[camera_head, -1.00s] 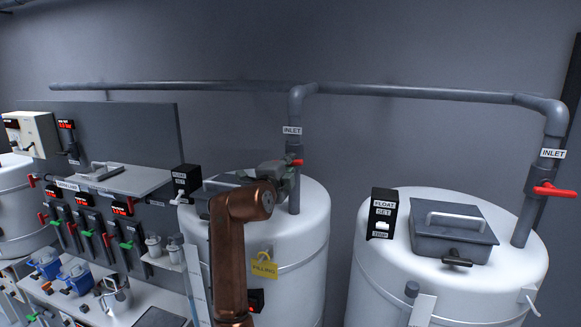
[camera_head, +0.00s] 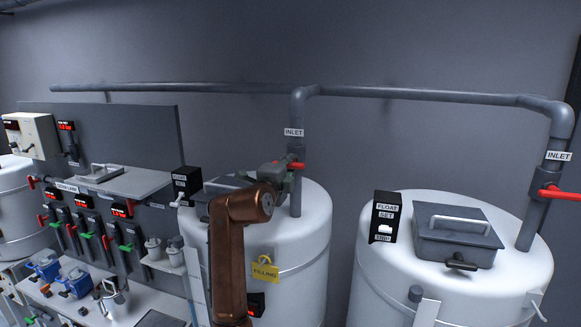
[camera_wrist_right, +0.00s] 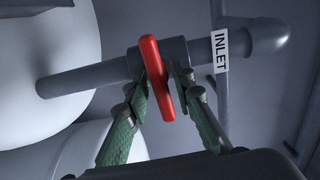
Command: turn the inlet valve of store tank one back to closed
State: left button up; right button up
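The inlet valve on the middle white tank (camera_head: 312,235) has a red handle (camera_head: 298,166), on the upright pipe below an INLET label. My right gripper (camera_head: 282,170) is at this valve, its arm rising in front of the tank. In the right wrist view the red handle (camera_wrist_right: 158,85) stands between the two fingertips of my right gripper (camera_wrist_right: 163,80), which look closed against its sides. The handle lies across the grey inlet pipe (camera_wrist_right: 90,77) there. A yellow FILLING tag (camera_head: 264,271) hangs on the tank front. My left gripper is not seen.
A second white tank (camera_head: 385,262) at the right has a grey lid (camera_head: 455,240), a float box (camera_head: 384,217) and its own red inlet handle (camera_head: 560,193). A panel with several small valves and a shelf (camera_head: 120,184) stands at the left.

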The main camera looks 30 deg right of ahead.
jog(key=shift+o, duration=0.4)
jog(key=shift+s, duration=0.3)
jog(key=v, duration=1.2)
jog(key=shift+a, duration=0.1)
